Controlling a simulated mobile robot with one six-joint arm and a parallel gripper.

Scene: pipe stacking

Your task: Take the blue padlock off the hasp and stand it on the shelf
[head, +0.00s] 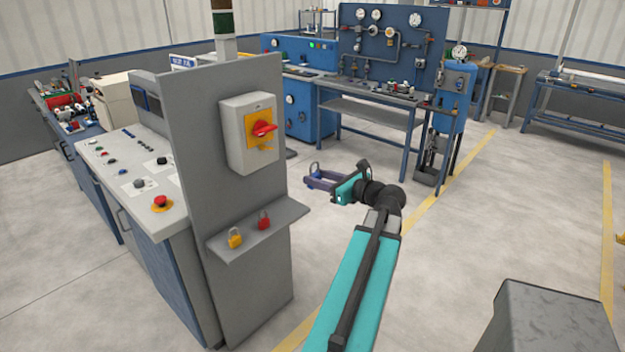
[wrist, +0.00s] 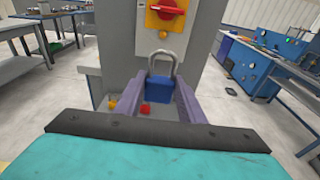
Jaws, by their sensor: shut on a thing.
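The blue padlock (wrist: 158,88) is between the two purple fingers of my gripper (head: 322,183) and is clamped there. Its grey shackle points up, and the padlock looks upright in the wrist view. It is off the hasp (head: 266,147), which is empty below the red handle on the yellow plate of the grey switch box. The shelf (head: 284,217) is a grey ledge on the panel below that box. My gripper is in the air to the right of the panel in the head view, apart from the shelf.
A yellow padlock (head: 235,238) and a red padlock (head: 264,220) stand on the shelf. Bare shelf shows to the right of the red one. The grey switch box (head: 238,134) juts out above the shelf. A control desk (head: 130,170) stands to the left.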

